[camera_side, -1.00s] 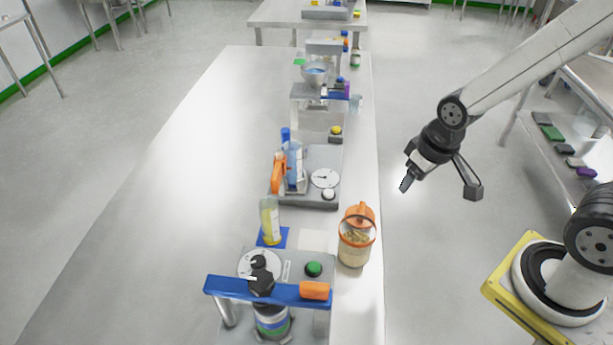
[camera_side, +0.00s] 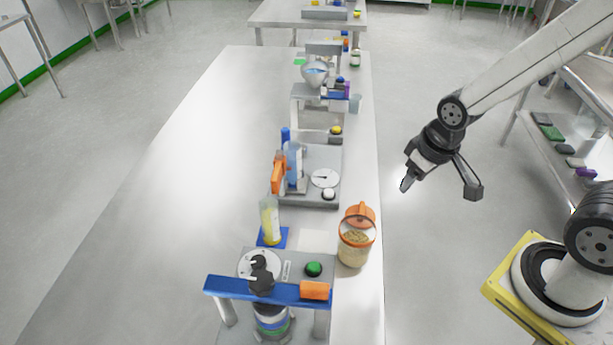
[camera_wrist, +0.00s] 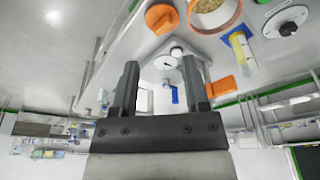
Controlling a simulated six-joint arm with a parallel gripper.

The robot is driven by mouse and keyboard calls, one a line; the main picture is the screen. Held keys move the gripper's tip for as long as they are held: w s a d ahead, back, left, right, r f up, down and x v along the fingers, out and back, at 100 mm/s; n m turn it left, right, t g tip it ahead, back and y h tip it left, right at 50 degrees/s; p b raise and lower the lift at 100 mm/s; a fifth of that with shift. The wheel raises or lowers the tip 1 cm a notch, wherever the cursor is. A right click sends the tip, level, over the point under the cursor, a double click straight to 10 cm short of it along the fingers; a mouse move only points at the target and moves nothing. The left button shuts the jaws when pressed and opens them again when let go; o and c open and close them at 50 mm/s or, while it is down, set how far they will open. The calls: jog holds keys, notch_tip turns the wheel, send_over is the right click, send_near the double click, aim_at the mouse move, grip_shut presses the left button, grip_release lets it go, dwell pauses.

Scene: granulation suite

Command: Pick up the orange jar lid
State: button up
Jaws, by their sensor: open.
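The orange jar lid (camera_side: 360,211) lies on the bench by its right edge, just beyond the open jar (camera_side: 354,251), which has an orange rim and pale contents. In the side view the jar partly hides the lid. In the wrist view the lid (camera_wrist: 161,18) is round with a raised grip and lies apart from the jar (camera_wrist: 207,20). My gripper (camera_side: 438,187) is open and empty, in the air right of the bench and well away from the lid. In the wrist view the lid appears beyond the fingertips (camera_wrist: 160,64).
A scale (camera_side: 325,193) with a blue bottle and orange handle stands beyond the lid. A yellow bottle (camera_side: 270,222) stands left of the jar. A machine with a blue bar (camera_side: 245,287) is at the near end. The bench's left side (camera_side: 160,200) is clear.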

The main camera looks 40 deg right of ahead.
jog(key=shift+o, duration=0.4)
jog(key=m+g, duration=0.3)
jog(key=m, duration=0.7)
send_over(362, 205)
notch_tip(362, 205, down, 11)
jog(key=shift+f, duration=0.2)
jog(key=shift+f, duration=1.25)
jog(key=shift+f, duration=0.1)
